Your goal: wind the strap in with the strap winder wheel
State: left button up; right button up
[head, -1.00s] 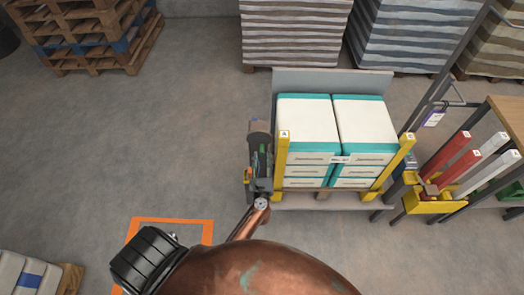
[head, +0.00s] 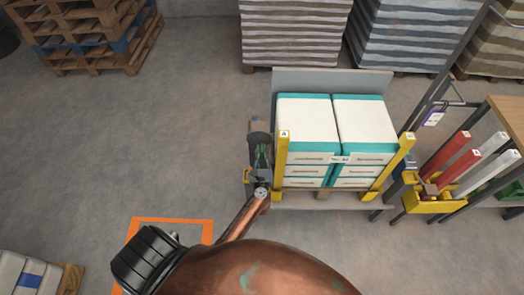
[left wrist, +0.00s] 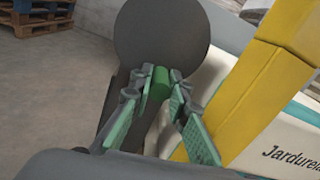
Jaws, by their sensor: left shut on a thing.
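The strap winder wheel (head: 257,146) is a dark grey disc at the left side of the stacked sacks, beside the yellow post marked A (head: 281,165). In the left wrist view the wheel (left wrist: 162,38) shows large, with a green handle (left wrist: 159,84) standing out from it. My left gripper (left wrist: 160,88) is shut on the green handle, its green-padded fingers on either side. In the head view my left gripper (head: 262,168) is small and partly merges with the wheel. I cannot make out the strap. My right gripper is not in view.
White and teal sacks (head: 306,122) stand stacked between two yellow posts, the right one (head: 392,165) marked B. A yellow bin (head: 433,200) and red and white bars (head: 452,155) are at the right. Open floor (head: 150,140) lies left of the wheel.

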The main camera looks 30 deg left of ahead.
aim_at(251, 140)
pick_arm(q)
grip_shut()
jog(key=shift+s+a+m, duration=0.1)
jog(key=shift+m, duration=0.2)
jog(key=a+m+p, duration=0.1)
jog(key=m+p, duration=0.1)
jog(key=m, duration=0.1)
jog(key=s+m+p, duration=0.1)
jog(key=m, duration=0.2)
jog(key=a+m+p, duration=0.1)
jog(key=m+p, duration=0.1)
jog(key=m, duration=0.1)
jog(key=shift+s+a+r+p, duration=0.3)
jog(key=shift+a+r, duration=0.05)
jog(key=m+p, duration=0.1)
jog(key=m, duration=0.1)
jog(key=r+m+p, duration=0.1)
jog(key=a+m+p, duration=0.1)
jog(key=m, duration=0.1)
jog(key=shift+s+r+m, duration=0.15)
jog(key=shift+s+m, duration=0.15)
jog(key=shift+s, duration=0.05)
jog(key=m, duration=0.1)
jog(key=m+p, duration=0.1)
jog(key=r+m+p, duration=0.1)
jog(key=shift+s+a+r+m, duration=0.1)
jog(key=shift+a+m, duration=0.2)
jog(key=shift+m, duration=0.1)
jog(key=shift+m+p, duration=0.3)
jog(key=shift+p, duration=0.1)
